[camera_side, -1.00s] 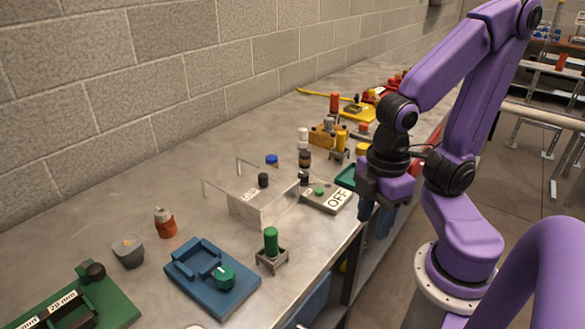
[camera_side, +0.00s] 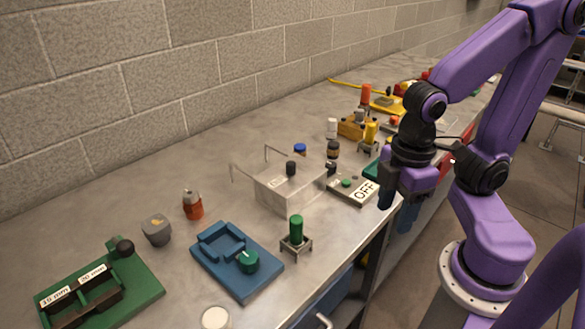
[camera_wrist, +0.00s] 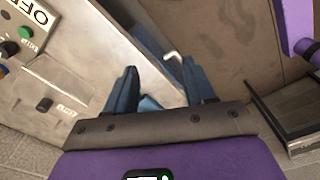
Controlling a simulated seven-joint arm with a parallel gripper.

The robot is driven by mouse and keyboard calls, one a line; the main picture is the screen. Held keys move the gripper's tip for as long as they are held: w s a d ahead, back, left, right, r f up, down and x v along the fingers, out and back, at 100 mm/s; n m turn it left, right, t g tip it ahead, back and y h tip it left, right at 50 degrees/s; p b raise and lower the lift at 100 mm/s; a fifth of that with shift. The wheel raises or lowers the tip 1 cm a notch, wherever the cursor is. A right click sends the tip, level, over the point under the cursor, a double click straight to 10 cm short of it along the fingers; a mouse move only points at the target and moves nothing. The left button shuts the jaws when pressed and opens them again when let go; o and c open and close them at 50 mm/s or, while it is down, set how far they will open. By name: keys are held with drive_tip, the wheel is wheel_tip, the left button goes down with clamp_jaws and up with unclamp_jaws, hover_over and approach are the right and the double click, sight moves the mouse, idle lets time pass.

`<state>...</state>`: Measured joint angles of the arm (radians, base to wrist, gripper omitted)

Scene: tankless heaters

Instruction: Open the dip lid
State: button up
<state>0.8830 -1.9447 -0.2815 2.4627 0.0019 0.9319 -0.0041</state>
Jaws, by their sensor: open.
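A clear box-like lid (camera_side: 270,197) with a small label and a black knob (camera_side: 291,168) on top stands on the metal bench; I take it as the dip lid. It looks closed, with thin bracket rods behind it. In the wrist view a labelled plate (camera_wrist: 70,92) with a black knob (camera_wrist: 43,105) shows at the left, apart from my fingers. My gripper (camera_side: 396,203) hangs at the bench's front edge, right of the lid and the OFF panel. In the wrist view my gripper (camera_wrist: 160,85) has its blue fingers spread, with nothing between them.
A panel marked OFF (camera_side: 364,191) with a green button lies between lid and gripper. A green knob on a stand (camera_side: 296,229), a blue fixture (camera_side: 218,273) and a green fixture (camera_side: 143,283) are nearer the camera. Yellow and orange parts stand farther back. The wall runs behind.

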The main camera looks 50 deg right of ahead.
drive_tip(key=w+a+r+m, duration=0.2)
drive_tip(key=w+r, duration=0.1)
drive_tip(key=w, duration=0.5)
wheel_tip(320, 180, up, 6)
drive_tip(key=m, duration=0.7)
hover_over(291, 163)
wheel_tip(291, 163, down, 17)
drive_tip(key=shift+f, duration=0.1)
clamp_jaws()
